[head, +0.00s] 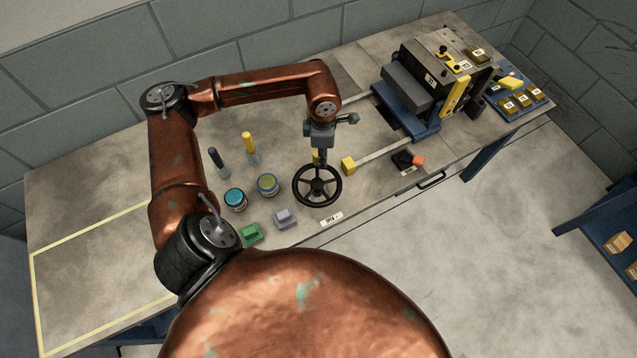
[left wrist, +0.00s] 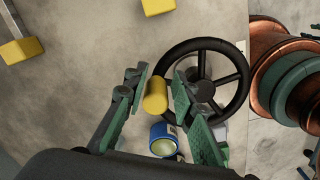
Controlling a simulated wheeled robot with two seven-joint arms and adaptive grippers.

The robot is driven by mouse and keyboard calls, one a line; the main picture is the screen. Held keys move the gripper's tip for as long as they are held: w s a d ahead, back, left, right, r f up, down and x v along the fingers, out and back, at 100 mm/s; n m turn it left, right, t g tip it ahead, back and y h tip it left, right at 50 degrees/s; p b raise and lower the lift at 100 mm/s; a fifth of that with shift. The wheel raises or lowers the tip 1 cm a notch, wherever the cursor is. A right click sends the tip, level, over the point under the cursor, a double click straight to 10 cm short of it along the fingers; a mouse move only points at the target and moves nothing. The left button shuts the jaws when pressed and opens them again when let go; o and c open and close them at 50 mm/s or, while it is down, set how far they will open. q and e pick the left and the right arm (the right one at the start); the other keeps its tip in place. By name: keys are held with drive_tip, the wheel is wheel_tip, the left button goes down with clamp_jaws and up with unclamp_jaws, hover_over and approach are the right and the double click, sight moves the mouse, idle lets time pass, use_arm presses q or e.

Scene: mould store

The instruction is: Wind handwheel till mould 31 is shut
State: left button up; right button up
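The black spoked handwheel (head: 334,199) stands on the bench; it also shows in the left wrist view (left wrist: 237,88). A yellow knob (left wrist: 155,96) is at its rim. My left gripper (head: 318,150) is just above the wheel's far rim. In the left wrist view its fingers (left wrist: 160,85) are open, one on each side of the knob, with a visible gap. The mould press (head: 408,88) stands on a blue base at the back right, with dark plates and small number labels too small to read surely. I cannot tell whether its plates meet. My right gripper is out of view.
A bar with a yellow block (head: 348,166) runs between wheel and press. Blue (head: 235,199) and olive-topped (head: 268,184) pots, a green block (head: 251,233), a grey block (head: 286,217) and two upright handles stand left of the wheel. The bench's yellow-outlined left end (head: 90,265) is clear.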

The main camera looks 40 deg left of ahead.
use_arm(q)
drive_tip(key=o, duration=0.4)
drive_tip(key=shift+s+a, duration=0.1)
drive_tip(key=shift+o, duration=0.2)
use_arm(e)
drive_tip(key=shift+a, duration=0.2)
use_arm(q)
drive_tip(key=shift+r, duration=0.1)
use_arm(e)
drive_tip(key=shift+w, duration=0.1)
use_arm(q)
drive_tip(key=shift+r+p, duration=1.5)
drive_tip(key=shift+r, duration=1.2)
drive_tip(key=shift+r+p, duration=0.9)
drive_tip(key=shift+r, duration=0.8)
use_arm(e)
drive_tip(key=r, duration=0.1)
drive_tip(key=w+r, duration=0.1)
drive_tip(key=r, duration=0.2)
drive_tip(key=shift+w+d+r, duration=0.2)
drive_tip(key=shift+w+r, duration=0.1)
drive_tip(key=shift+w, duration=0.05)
